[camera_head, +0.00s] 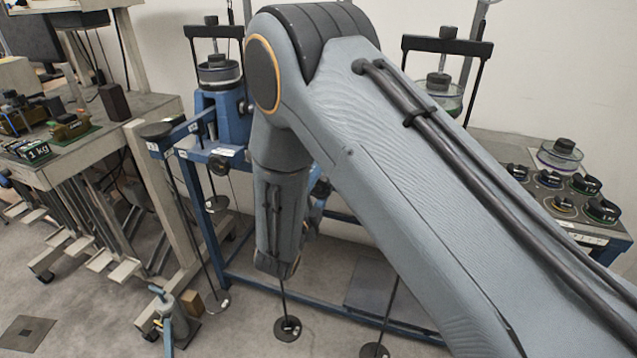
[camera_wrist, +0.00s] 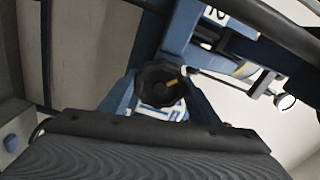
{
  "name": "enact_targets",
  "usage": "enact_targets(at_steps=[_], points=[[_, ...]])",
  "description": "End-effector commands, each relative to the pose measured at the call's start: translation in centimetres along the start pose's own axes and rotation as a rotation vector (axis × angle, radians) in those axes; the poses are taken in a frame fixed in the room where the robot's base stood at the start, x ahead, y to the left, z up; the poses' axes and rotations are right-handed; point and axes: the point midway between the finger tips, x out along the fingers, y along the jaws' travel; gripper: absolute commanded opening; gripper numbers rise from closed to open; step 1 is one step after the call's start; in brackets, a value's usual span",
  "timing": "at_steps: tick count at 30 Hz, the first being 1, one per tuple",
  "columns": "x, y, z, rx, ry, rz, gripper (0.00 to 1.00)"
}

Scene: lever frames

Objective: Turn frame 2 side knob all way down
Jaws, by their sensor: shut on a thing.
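My gripper (camera_wrist: 160,125) shows as a dark body and edge across the bottom of the wrist view, right at the knob. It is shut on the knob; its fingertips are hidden. In the head view my arm covers the knob and gripper.
A blue lever frame (camera_head: 222,118) stands left of my arm, with hanging rods and weight hangers (camera_head: 287,328) below. A bench (camera_head: 80,150) is at the left. A table with weights (camera_head: 545,200) is at the right. A small blue-grey stand (camera_head: 165,310) is on the floor.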

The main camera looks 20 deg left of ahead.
Motion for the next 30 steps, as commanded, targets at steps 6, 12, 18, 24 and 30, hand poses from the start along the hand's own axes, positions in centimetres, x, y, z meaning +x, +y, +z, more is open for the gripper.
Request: enact_targets(at_steps=[6,12,18,24,30], points=[[0.1,-0.2,0.2,-0.162,-0.004,-0.004,0.68],[0.1,-0.1,0.1,-0.161,-0.002,-0.002,0.70],[-0.3,-0.1,0.1,-0.162,-0.002,-0.002,0.70],[-2.2,-0.2,0.1,-0.163,-0.004,-0.001,0.70],[-4.4,-0.2,0.1,-0.163,-0.003,-0.002,0.70]])
